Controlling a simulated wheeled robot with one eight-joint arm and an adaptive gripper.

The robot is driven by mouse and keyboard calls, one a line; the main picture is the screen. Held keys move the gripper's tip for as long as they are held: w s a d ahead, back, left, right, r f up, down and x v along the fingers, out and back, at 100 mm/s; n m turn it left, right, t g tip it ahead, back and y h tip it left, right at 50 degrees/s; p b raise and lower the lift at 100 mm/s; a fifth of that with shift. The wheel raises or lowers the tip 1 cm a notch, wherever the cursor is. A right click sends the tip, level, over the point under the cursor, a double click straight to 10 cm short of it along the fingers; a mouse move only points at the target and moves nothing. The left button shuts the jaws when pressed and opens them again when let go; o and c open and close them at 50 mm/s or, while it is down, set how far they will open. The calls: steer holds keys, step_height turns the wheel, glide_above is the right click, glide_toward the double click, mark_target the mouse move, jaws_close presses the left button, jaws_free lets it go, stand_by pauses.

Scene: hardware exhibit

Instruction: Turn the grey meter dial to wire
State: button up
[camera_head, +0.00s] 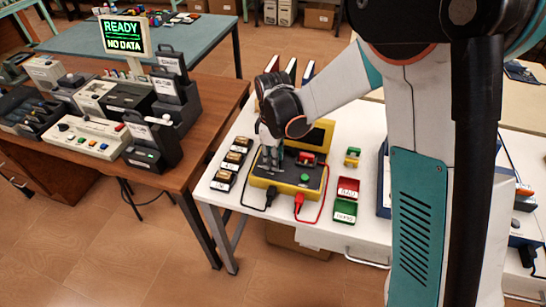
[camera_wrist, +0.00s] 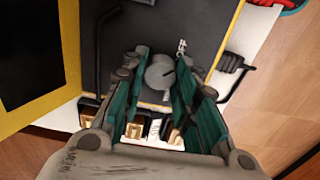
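The yellow meter (camera_head: 258,182) with a dark face stands on the white table in the head view; its dark face and yellow edge also show in the wrist view (camera_wrist: 65,45). The grey dial (camera_wrist: 160,72) is round and sits on this face, with a pale mark near its lower edge. My gripper (camera_wrist: 162,62) is down over the meter, its teal fingers on either side of the dial with small gaps showing. I cannot tell whether either finger touches it. In the head view my gripper (camera_head: 270,158) hides the dial.
The meter carries a green button (camera_head: 304,178) and a red block (camera_head: 307,158). Black and red leads (camera_head: 298,203) hang at its front. Labelled dark boxes (camera_head: 229,168) stand left; a red tray (camera_head: 348,189) and green tray (camera_head: 344,211) lie right. A screen (camera_head: 123,36) reads READY, NO DATA.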

stand_by(0.4)
steer(key=m, duration=0.4)
steer(key=shift+m, duration=0.4)
steer(key=m, duration=0.4)
steer(key=shift+m, duration=0.3)
steer(key=m, duration=0.4)
steer(key=shift+m, duration=2.3)
steer(key=o, duration=1.1)
